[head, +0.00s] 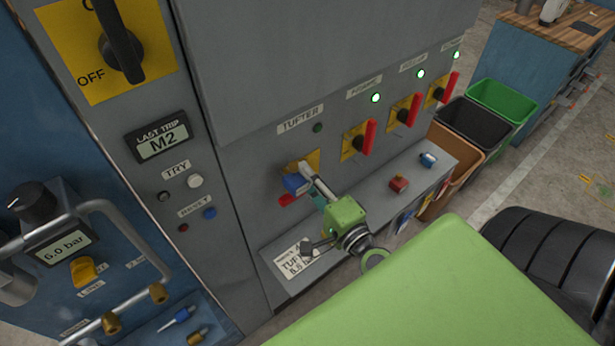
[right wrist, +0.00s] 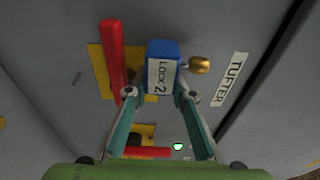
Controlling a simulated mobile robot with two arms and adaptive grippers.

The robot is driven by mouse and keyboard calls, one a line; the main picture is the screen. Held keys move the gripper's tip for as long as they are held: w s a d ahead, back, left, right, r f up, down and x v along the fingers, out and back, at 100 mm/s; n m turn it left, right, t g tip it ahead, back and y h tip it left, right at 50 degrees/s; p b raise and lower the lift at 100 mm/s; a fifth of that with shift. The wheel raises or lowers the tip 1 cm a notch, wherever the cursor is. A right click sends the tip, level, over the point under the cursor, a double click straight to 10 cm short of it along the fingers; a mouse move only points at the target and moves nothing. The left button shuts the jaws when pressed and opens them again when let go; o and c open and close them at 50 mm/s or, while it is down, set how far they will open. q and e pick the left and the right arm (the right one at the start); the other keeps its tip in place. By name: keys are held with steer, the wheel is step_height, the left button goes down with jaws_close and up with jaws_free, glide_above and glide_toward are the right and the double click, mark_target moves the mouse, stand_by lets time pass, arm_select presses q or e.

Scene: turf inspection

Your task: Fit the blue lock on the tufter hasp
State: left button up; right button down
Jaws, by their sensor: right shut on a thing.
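The blue lock (right wrist: 162,62), labelled LOCK 2, is held between the fingertips of my right gripper (right wrist: 158,94) in the right wrist view. In the head view the lock (head: 296,184) is in front of the tufter switch's yellow plate (head: 313,158), with my right gripper (head: 310,184) around it. The tufter's red handle (right wrist: 112,62) lies beside the lock in the wrist view, apart from it in the picture. The hasp and the lock's shackle are not clearly visible, so I cannot tell whether they are joined. My left gripper is not in view.
A shelf (head: 345,232) below the switches holds a red lock (head: 398,184) and a small blue-and-white item (head: 428,159). Other red-handled switches (head: 370,135) line the panel to the right. Bins (head: 503,101) stand beyond. A brass-coloured knob (right wrist: 199,65) is near the lock.

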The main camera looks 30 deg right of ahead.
steer(key=shift+w+a+p, duration=0.1)
steer(key=shift+w+p, duration=0.5)
steer(key=shift+w, duration=0.6)
steer(key=shift+w+r+p, duration=0.25)
steer(key=shift+r+p, duration=0.05)
steer(key=shift+r, duration=0.2)
stand_by(0.6)
steer(key=c, duration=1.7)
jaws_free()
steer(key=shift+s+f, duration=0.1)
steer(key=shift+f, duration=0.1)
steer(key=shift+s+a+f, duration=0.1)
steer(key=shift+s+f, duration=0.2)
steer(key=shift+s, duration=0.15)
steer(key=s, duration=1.1)
steer(key=shift+s+a+r, duration=0.1)
steer(key=shift+s+r, duration=0.05)
steer(key=shift+r, duration=0.15)
